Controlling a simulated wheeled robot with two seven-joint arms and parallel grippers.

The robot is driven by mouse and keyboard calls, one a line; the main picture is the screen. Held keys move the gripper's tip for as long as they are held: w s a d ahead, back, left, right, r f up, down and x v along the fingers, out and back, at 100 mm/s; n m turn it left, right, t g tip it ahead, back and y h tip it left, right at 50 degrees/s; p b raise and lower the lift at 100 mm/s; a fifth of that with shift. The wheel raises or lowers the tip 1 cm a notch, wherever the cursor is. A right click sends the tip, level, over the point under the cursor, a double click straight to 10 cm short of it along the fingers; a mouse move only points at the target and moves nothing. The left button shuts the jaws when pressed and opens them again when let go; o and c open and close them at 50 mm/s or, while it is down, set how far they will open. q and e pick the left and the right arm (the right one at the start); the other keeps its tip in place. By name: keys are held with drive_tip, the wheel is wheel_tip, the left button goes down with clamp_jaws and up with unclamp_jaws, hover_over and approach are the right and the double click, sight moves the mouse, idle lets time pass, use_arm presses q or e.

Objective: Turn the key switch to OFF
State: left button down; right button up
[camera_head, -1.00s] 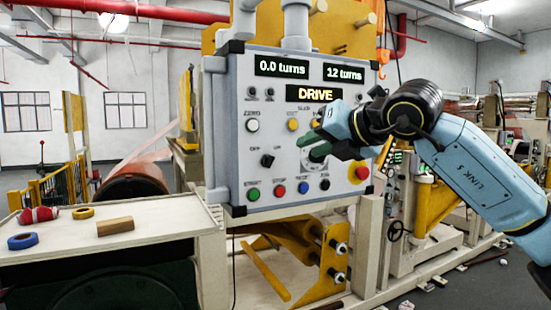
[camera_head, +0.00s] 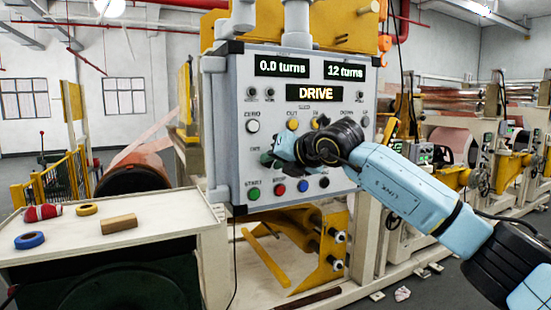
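The grey control panel (camera_head: 238,95) faces me in the middle of the head view. Its lit display (camera_head: 313,92) reads DRIVE. My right gripper (camera_head: 270,160) is at the left middle of the panel, over the place of the black key switch. The gripper hides the switch, so its position and any contact do not show. The fingers are dark and small here, and I cannot tell whether they are open or shut. My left gripper is not in view.
Green (camera_head: 253,193), red (camera_head: 279,188), blue (camera_head: 303,186) and black (camera_head: 324,182) buttons sit just below my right gripper. The white ZERO button (camera_head: 252,126) is above it.

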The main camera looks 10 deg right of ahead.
clamp_jaws()
